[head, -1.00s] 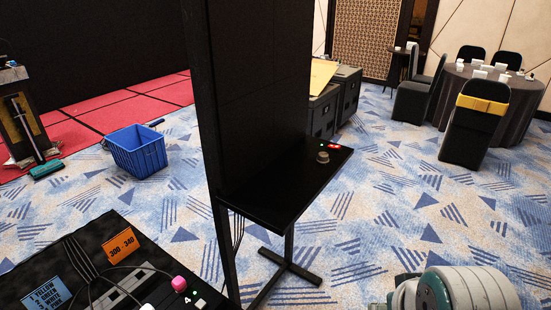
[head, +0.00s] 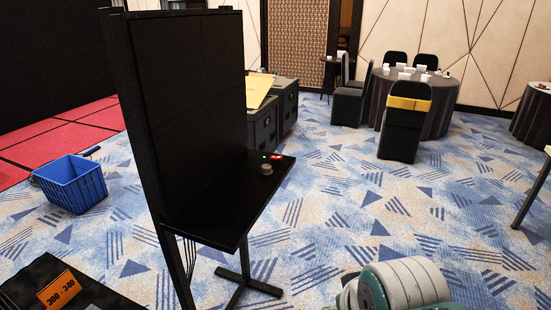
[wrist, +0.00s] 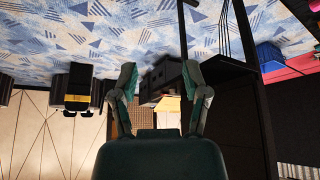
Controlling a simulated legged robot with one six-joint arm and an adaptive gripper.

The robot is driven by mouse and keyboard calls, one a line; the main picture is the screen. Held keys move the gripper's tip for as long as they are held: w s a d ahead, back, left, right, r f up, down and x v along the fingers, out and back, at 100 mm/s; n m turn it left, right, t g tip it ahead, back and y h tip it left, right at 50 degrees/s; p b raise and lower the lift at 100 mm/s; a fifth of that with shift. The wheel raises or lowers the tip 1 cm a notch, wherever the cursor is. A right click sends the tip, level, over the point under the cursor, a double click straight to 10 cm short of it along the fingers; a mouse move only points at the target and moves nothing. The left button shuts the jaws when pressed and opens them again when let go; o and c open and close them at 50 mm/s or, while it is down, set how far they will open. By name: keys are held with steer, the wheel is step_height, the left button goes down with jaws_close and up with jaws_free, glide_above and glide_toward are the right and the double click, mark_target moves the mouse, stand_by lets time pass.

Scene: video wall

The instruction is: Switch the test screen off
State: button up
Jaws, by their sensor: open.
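The test screen (head: 200,95) is a tall black panel on a stand, left of centre in the head view. Its face looks dark, seen at a slant. A black shelf (head: 215,212) juts out from its lower part. On the shelf's far end are a round knob (head: 266,169), a red lit control (head: 277,157) and a small green light (head: 263,153). The wrist view is upside down; there the panel (wrist: 242,125) is right of my gripper (wrist: 160,78). My gripper is open and empty, its fingers apart, touching nothing visible.
A dark table with an orange label (head: 57,289) is at lower left. A blue basket (head: 72,185) stands on the carpet. Grey cases (head: 262,118) stand behind the screen. A round table (head: 440,105) with chairs is at the back. Carpet right of the shelf is clear.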

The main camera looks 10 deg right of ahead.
jaws_close()
stand_by(1.0)
